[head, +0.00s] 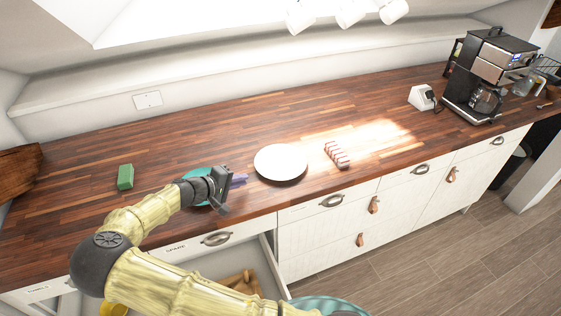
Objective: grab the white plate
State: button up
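The white plate (280,162) lies flat on the wooden counter, near its front edge and left of the bright sunlit patch. My gripper (232,190) is over the counter's front part, just left of the plate and apart from it in the picture. A small purple piece (239,180) shows at the gripper's far side; I cannot tell whether it is part of the gripper or a separate thing. The gripper's fingers are too small and dark to tell whether they are open or shut.
A teal dish (196,173) is partly hidden behind my gripper. A green block (125,177) lies left; a striped rack (337,154) stands right of the plate. A coffee machine (490,75) is far right. An open drawer (262,262) juts out below.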

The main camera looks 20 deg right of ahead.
aim_at(262, 173)
jog(key=shift+p+x, duration=0.4)
jog(key=shift+x, duration=1.65)
jog(key=x, duration=0.1)
jog(key=p+x, duration=0.1)
jog(key=x, duration=0.1)
jog(key=p+x, duration=0.1)
jog(key=shift+w+d, duration=0.3)
jog(key=shift+w, duration=0.1)
jog(key=shift+w+d+f, duration=0.1)
jog(key=shift+d+f, duration=0.05)
jog(key=shift+f, duration=0.05)
grip_shut()
jog(key=shift+r, duration=0.1)
